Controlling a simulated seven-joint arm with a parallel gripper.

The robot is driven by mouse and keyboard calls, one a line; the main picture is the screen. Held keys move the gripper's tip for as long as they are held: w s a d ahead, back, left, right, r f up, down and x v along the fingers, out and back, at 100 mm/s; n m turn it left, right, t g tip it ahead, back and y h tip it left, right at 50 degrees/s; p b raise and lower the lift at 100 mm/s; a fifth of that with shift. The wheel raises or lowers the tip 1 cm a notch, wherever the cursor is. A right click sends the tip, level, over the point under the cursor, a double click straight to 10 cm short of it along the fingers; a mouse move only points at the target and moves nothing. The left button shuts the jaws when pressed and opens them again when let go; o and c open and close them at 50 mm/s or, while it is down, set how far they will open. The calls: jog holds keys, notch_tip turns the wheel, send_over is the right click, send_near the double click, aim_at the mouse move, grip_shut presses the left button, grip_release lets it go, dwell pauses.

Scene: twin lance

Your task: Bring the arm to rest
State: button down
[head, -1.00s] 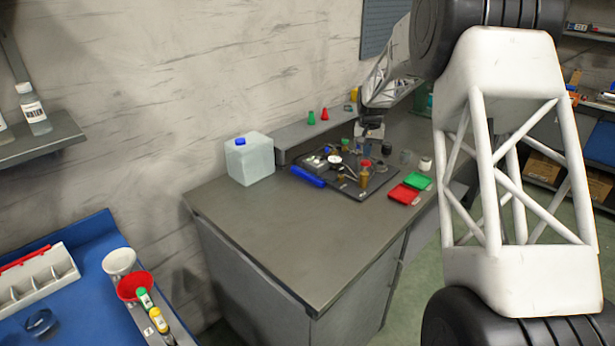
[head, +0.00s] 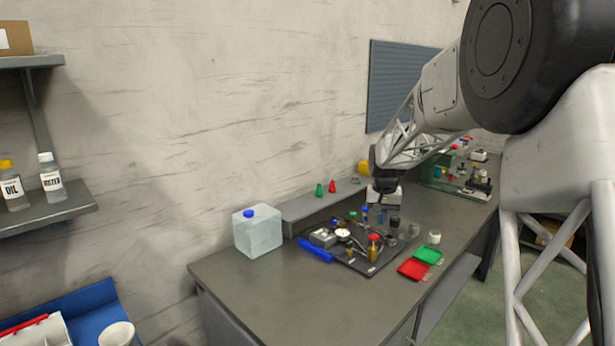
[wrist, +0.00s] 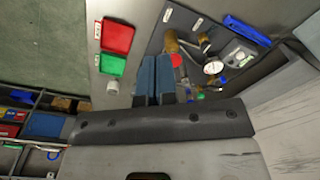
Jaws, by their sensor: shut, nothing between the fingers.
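My gripper (wrist: 155,85) shows in the wrist view with its two blue-grey fingers side by side, closed with nothing between them. In the head view my gripper (head: 386,200) is small and partly hidden by my arm. It hangs above the far part of the grey workbench (head: 265,292), over the back edge of a dark tray (head: 345,265) that holds small fittings. My arm reaches in from the right side of the head view.
A blue-capped canister (head: 258,233) stands at the bench's left. A red dish (head: 413,269) and a green dish (head: 428,254) lie right of the tray. Small cones stand on a raised ledge (head: 310,205) behind. The bench's near left is bare.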

jog(key=s+a+r+n, duration=0.1)
jog(key=s+r, duration=0.2)
jog(key=s, duration=0.9)
jog(key=s+a+r+t, duration=0.1)
jog(key=s+r, duration=0.1)
jog(key=s, duration=1.1)
jog(key=s+a+r+n, duration=0.1)
jog(key=s+r, duration=0.2)
jog(key=s, duration=0.9)
jog(key=s+f+t, duration=0.1)
jog(key=s+f, duration=0.3)
jog(key=s, duration=0.9)
jog(key=shift+s+f, duration=0.15)
jog(key=shift+s, duration=0.1)
jog(key=shift+a, duration=0.1)
